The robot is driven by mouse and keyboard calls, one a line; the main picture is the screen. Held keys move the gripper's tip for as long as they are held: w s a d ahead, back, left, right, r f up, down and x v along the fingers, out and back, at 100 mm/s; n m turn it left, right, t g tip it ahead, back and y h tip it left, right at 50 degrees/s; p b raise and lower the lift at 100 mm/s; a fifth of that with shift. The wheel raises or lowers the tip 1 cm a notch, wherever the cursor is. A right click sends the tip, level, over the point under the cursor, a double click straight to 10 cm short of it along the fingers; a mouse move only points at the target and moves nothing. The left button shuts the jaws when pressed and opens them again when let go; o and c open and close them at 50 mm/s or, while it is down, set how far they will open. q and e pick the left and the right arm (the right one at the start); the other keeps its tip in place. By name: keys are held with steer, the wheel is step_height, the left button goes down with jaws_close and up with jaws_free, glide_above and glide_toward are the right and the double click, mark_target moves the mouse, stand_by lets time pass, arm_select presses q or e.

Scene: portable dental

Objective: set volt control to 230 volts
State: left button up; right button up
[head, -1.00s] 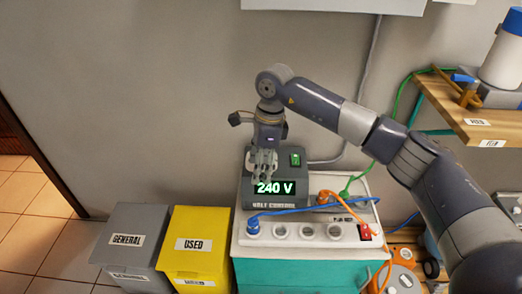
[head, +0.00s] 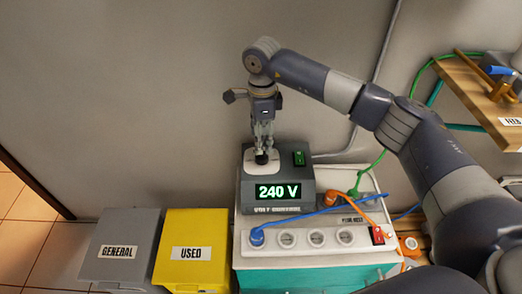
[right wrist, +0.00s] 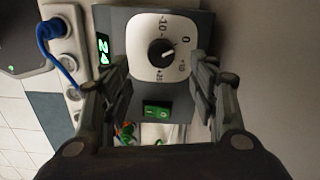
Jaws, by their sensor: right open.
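The volt control box (head: 308,185) is dark grey and stands on a white-topped unit. Its lit green display (head: 278,191) reads 240 V. On its top is a white dial plate (right wrist: 143,40) with a black round knob (right wrist: 160,53), also visible in the head view (head: 261,158). Marks including 10 and 0 surround the knob, whose light pointer line is small. My right gripper (head: 263,147) is above the knob, pointing down. My left gripper is not in view.
A green switch (head: 299,158) sits beside the dial. A socket strip (head: 345,252) with blue and orange cables and a red switch (head: 378,235) lies in front. A grey GENERAL bin (head: 118,230) and a yellow USED bin (head: 190,225) stand left. A wooden shelf (head: 480,95) is at right.

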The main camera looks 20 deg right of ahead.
mark_target(262, 157)
step_height(262, 157, down, 5)
steer(key=shift+f+b, duration=0.15)
steer(key=shift+b, duration=0.15)
steer(key=shift+w+f, duration=0.1)
steer(key=shift+f, duration=0.7)
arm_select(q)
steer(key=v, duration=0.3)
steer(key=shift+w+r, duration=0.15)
arm_select(e)
steer(key=c, duration=1.1)
